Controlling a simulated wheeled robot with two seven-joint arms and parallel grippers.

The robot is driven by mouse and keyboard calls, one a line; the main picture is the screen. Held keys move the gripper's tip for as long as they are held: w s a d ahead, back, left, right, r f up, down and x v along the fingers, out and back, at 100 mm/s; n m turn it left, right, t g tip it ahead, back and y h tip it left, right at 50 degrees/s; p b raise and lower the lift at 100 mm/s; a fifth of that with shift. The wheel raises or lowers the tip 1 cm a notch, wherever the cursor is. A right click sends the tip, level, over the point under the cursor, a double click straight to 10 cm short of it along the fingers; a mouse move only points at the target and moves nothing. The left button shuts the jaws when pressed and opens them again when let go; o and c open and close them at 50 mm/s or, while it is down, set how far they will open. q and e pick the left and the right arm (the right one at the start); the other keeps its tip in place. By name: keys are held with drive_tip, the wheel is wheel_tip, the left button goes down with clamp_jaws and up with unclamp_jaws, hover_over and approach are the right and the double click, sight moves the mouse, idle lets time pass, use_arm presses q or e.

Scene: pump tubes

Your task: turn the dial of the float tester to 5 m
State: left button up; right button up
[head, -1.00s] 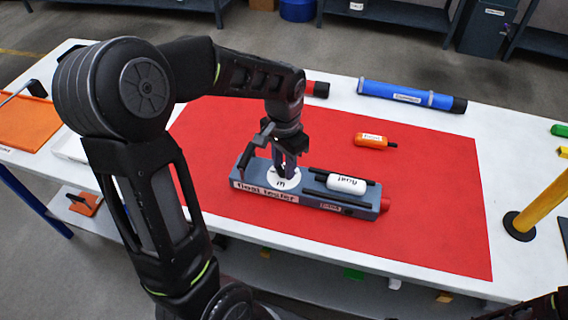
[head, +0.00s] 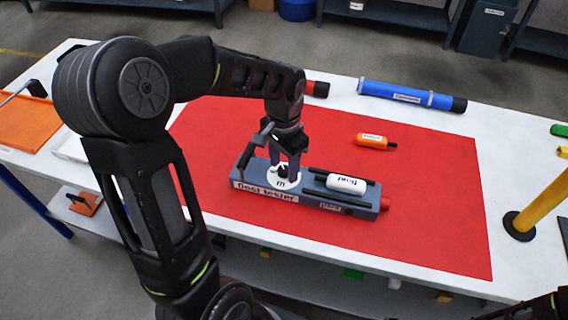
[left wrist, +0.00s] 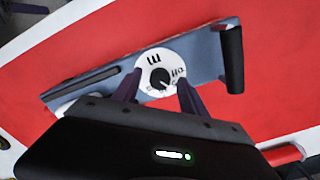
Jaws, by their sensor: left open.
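The float tester (head: 310,197) is a blue-grey block lying on the red mat, with a label along its front. Its dial is a white disc (head: 271,182) with a black knob, at the block's left end; the dial also shows in the left wrist view (left wrist: 158,72). The dial's markings are too small to read surely. My left gripper (head: 283,172) points down over the dial, open, its fingers on either side of the knob. In the left wrist view its fingertips (left wrist: 160,88) stand apart around the knob. A white float (head: 346,184) rests on the tester's right half.
An orange float (head: 371,141) lies on the red mat (head: 430,220) behind the tester. A blue tube (head: 405,95) lies at the table's back. A yellow post (head: 540,205) stands at the right. An orange tray (head: 28,125) is at the left.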

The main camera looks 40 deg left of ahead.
sight(284, 169)
use_arm(q)
drive_tip(key=shift+r, duration=0.15)
wheel_tip(284, 169, up, 8)
drive_tip(key=shift+f, duration=0.2)
idle(0.5)
